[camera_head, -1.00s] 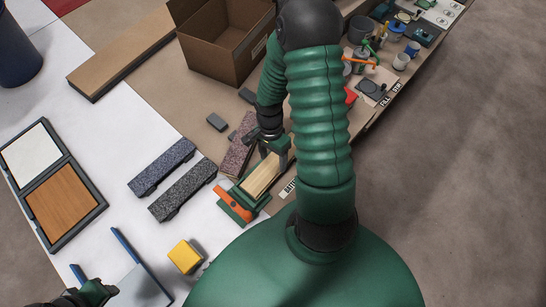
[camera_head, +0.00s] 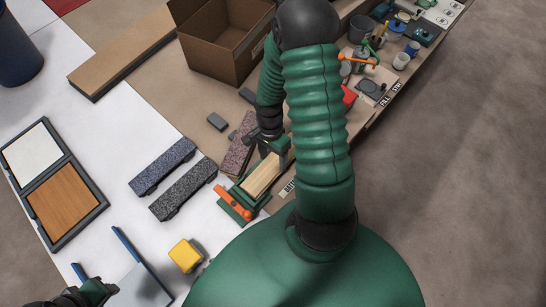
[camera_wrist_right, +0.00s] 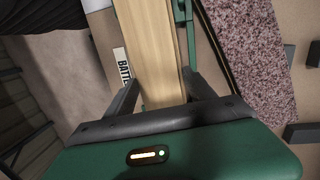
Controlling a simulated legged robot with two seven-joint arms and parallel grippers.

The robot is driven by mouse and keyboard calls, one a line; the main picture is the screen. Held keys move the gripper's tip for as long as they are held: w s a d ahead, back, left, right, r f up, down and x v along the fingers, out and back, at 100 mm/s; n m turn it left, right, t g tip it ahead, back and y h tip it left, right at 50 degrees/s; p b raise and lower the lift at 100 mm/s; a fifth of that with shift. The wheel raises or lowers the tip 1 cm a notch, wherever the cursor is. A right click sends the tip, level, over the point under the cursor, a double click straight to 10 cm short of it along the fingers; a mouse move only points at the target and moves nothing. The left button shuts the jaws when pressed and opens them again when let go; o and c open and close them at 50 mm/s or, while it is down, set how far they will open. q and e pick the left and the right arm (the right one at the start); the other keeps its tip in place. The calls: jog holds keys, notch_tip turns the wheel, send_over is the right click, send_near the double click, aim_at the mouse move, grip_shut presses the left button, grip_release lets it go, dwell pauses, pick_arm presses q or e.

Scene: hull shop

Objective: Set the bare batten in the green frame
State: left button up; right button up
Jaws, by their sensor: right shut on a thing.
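The bare batten (camera_head: 262,177) is a pale wooden bar, lying along the green frame (camera_head: 236,209) in the head view. An orange bar (camera_head: 233,201) crosses the frame's near end. My right gripper (camera_head: 273,149) is shut on the batten's far end. In the right wrist view the batten (camera_wrist_right: 151,60) runs away between my fingers (camera_wrist_right: 163,100), with a green rail (camera_wrist_right: 189,45) of the frame close on its right. I cannot tell whether the batten is fully seated. My left gripper (camera_head: 97,292) is at the bottom left; its fingers are unclear.
A speckled reddish block (camera_head: 238,152) lies close left of the batten. Two dark speckled blocks (camera_head: 183,190) and a yellow block (camera_head: 185,255) lie on the white surface. A cardboard box (camera_head: 222,55) stands behind. A blue-edged tray (camera_head: 140,285) is near my left gripper.

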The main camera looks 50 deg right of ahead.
aim_at(273, 161)
jog(key=shift+f, duration=0.2)
dwell(0.4)
jog(key=o, duration=1.6)
notch_tip(273, 161, up, 7)
jog(key=p, duration=0.6)
jog(key=shift+r+p, duration=0.1)
jog(key=shift+p, duration=0.3)
